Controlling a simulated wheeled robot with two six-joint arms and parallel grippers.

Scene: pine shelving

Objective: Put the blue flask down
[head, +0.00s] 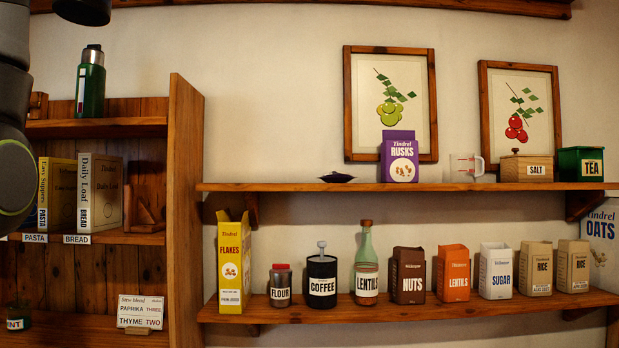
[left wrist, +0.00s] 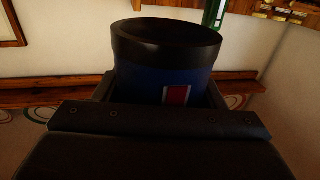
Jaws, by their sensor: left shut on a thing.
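The blue flask (left wrist: 142,82) has a black rim and a red and white mark on its side. In the left wrist view it stands up between the dark fingers of my left gripper (left wrist: 165,92), which is shut on it. Its lower part is hidden behind the gripper. In the head view my left arm is at the upper left edge, and dark round parts show at the top there; I cannot tell whether they belong to the flask. My right gripper is in neither view.
A green flask (head: 91,84) stands on the left unit's top shelf (head: 100,126), with bare board to its right. Below are books and card signs. The long upper shelf (head: 270,187) has bare stretches beside the purple rusks box (head: 399,150). The lower shelf (head: 390,309) is crowded.

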